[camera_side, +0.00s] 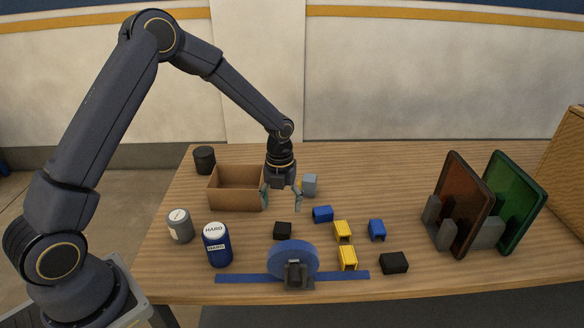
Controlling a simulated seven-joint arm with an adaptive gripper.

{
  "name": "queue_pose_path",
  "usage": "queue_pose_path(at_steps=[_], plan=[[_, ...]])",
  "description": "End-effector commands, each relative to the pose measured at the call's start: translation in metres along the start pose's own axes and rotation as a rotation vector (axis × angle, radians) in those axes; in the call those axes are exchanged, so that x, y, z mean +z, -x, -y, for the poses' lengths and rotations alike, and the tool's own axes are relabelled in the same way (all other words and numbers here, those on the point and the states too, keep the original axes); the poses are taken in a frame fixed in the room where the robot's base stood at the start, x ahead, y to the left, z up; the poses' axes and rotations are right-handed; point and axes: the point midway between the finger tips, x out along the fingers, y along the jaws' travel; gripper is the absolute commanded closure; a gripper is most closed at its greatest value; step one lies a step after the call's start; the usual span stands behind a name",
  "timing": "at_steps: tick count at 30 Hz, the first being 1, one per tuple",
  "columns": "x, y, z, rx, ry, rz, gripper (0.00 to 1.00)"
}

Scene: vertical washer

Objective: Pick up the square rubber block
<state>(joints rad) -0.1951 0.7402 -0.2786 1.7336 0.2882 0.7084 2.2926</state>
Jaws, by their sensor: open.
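Two small black blocks lie on the table, and both could be rubber. One black block (282,230) is left of centre, behind the blue disc. The other black block (394,263) is near the front edge, to the right. I cannot tell for sure which is the square rubber block. My gripper (281,200) points down with its fingers apart and nothing visible between them. It is beside the right end of the cardboard box, behind and above the left black block, and apart from both blocks.
An open cardboard box (236,198) is left of my gripper. Blue and yellow blocks (342,231), a blue disc on a stand (293,258) and bottles (217,246) are nearer. Upright panels (465,202) stand right. The back-right table is clear.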

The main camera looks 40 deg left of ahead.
Motion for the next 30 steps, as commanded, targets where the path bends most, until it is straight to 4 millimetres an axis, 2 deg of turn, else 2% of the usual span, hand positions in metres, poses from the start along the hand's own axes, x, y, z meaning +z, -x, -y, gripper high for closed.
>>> queue_pose_path(at_steps=[3, 11, 18, 27, 30], plan=[[-0.001, -0.022, 0.0, 0.002, -0.001, -0.002, 0.24], [0.0, -0.043, 0.0, 0.002, -0.001, -0.001, 0.24], [0.001, -0.08, 0.0, 0.002, 0.0, -0.002, 0.24], [0.001, -0.086, 0.001, 0.0, 0.0, 0.001, 0.24], [0.001, -0.086, 0.001, 0.0, 0.0, 0.001, 0.33]])
